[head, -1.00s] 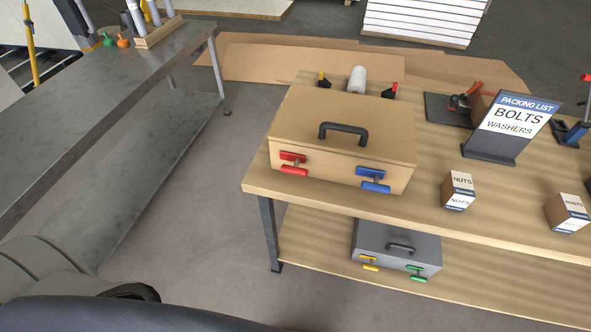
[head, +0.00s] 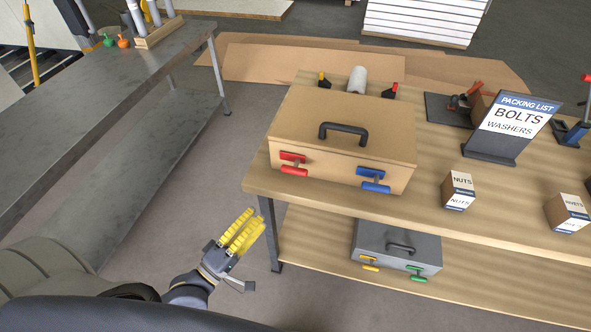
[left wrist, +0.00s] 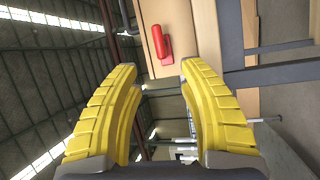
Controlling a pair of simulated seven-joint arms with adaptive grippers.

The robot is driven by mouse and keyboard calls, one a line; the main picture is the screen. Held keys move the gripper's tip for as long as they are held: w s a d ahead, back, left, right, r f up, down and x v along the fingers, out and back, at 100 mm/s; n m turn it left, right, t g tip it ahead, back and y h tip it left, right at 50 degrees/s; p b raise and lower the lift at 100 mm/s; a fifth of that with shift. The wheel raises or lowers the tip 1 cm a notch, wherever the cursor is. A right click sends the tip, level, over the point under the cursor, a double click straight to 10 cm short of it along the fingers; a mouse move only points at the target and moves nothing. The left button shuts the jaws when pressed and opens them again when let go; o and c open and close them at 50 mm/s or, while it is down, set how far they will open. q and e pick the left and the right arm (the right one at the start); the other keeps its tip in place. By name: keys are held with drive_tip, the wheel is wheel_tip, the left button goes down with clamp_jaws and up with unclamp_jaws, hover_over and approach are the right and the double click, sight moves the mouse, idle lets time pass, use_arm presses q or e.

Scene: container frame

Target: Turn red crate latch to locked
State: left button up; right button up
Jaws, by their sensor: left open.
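The tan crate (head: 340,135) stands on the wooden table with a black handle on its lid. The red latch (head: 293,164) is on the left of its front face, and a blue latch (head: 374,180) is on the right. My left gripper (head: 246,230) has yellow fingers and is open and empty, in front of the table's left leg, below and left of the red latch. In the left wrist view the open fingers (left wrist: 160,85) frame empty space, and the red latch (left wrist: 161,44) shows beyond and above them, apart from them. My right gripper is not in view.
A grey case (head: 397,245) with yellow and green latches sits on the lower shelf (head: 310,247). The wooden table's edge (head: 258,180) lies between gripper and crate. Nuts box (head: 458,190) and packing sign (head: 512,125) stand right. A metal bench (head: 100,95) is at left.

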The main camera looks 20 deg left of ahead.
sight(295, 171)
use_arm(q)
drive_tip(key=shift+n, duration=0.7)
drive_tip(key=x, duration=1.7)
drive_tip(key=shift+w+a+r, duration=0.2)
drive_tip(key=shift+w+a, duration=0.05)
drive_tip(key=shift+w, duration=0.05)
drive_tip(key=shift+c, duration=0.3)
clamp_jaws()
